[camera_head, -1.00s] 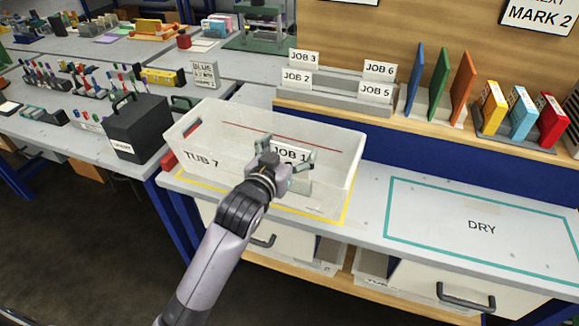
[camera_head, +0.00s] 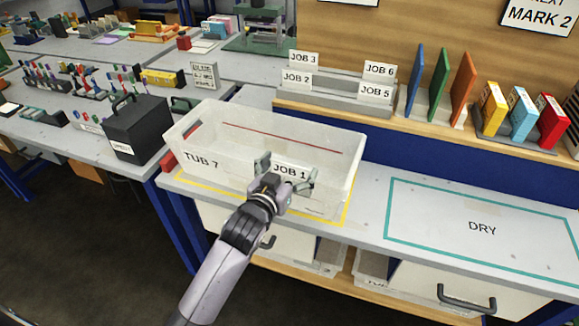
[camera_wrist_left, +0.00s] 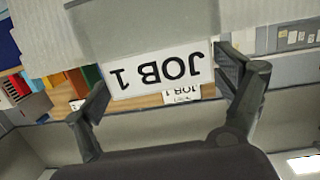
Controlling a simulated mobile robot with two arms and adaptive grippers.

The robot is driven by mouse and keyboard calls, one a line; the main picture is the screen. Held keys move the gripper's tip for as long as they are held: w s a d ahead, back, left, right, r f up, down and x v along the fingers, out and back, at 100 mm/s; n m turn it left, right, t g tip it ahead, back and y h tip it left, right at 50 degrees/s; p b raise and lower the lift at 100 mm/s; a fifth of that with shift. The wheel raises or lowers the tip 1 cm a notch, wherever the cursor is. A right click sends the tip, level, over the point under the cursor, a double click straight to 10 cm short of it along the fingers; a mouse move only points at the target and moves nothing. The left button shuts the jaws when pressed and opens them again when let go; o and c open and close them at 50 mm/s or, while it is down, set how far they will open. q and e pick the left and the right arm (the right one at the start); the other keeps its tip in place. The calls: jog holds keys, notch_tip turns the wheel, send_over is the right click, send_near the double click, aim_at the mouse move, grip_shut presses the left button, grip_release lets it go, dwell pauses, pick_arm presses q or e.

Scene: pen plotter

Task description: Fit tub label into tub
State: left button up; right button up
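The tub label is a white card reading JOB 1 (camera_head: 291,172) on a pale grey plate. It is at the near wall of the clear tub (camera_head: 200,162), right of the TUB 7 marking. Whether its lower part is inside the wall's holder is hidden. My left gripper (camera_head: 288,171) comes from the front, its fingers spread to the card's width with one at each side edge. In the left wrist view the card (camera_wrist_left: 160,70) shows upside down between the fingers (camera_wrist_left: 163,72), which appear to bear on its edges. My right gripper is not in view.
A grey rack (camera_head: 330,98) with JOB 2, 3, 5 and 6 cards stands behind the tub. Coloured boards and boxes stand right of it. The DRY area (camera_head: 482,227) is empty. A black box (camera_head: 138,128) is on the left bench.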

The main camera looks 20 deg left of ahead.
pick_arm(q)
jog(key=shift+o, duration=0.7)
jog(key=shift+s+r, duration=0.1)
jog(key=shift+r, duration=0.05)
jog(key=s+a+r+b, duration=0.1)
jog(key=s, duration=1)
jog(key=shift+s+r, duration=0.35)
jog(key=shift+r, duration=0.05)
